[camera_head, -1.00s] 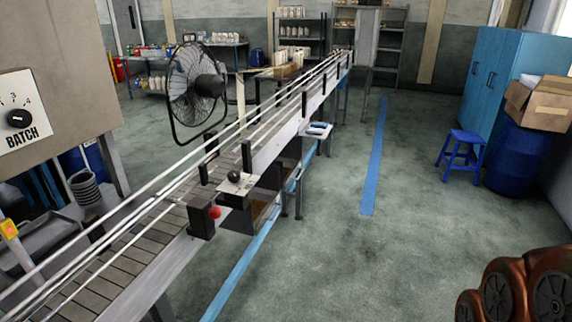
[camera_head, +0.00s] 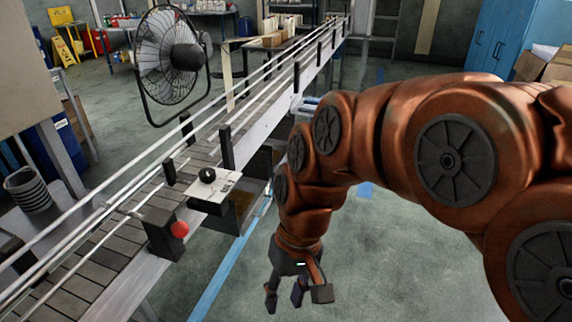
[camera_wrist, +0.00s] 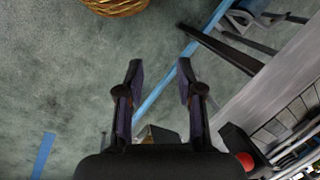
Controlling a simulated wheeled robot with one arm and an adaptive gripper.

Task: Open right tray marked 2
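My gripper (camera_head: 297,290) hangs from my orange arm, low beside the conveyor and over the floor. In the wrist view its two fingers (camera_wrist: 160,68) are spread apart with nothing between them. Dark tray-like boxes (camera_head: 240,212) sit under the conveyor's near side, left of my gripper and apart from it. I cannot read a number 2 on either, so I cannot tell which is the right tray. In the wrist view a dark and yellowish piece (camera_wrist: 160,134), perhaps a tray, shows partly behind the gripper base.
The conveyor (camera_head: 110,262) runs from lower left to the back. A white panel with a black knob (camera_head: 207,176) and a red button (camera_head: 180,229) stick out from its side. A fan (camera_head: 168,68) stands behind it. A basket (camera_wrist: 115,6) shows in the wrist view. Floor lies clear around my gripper.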

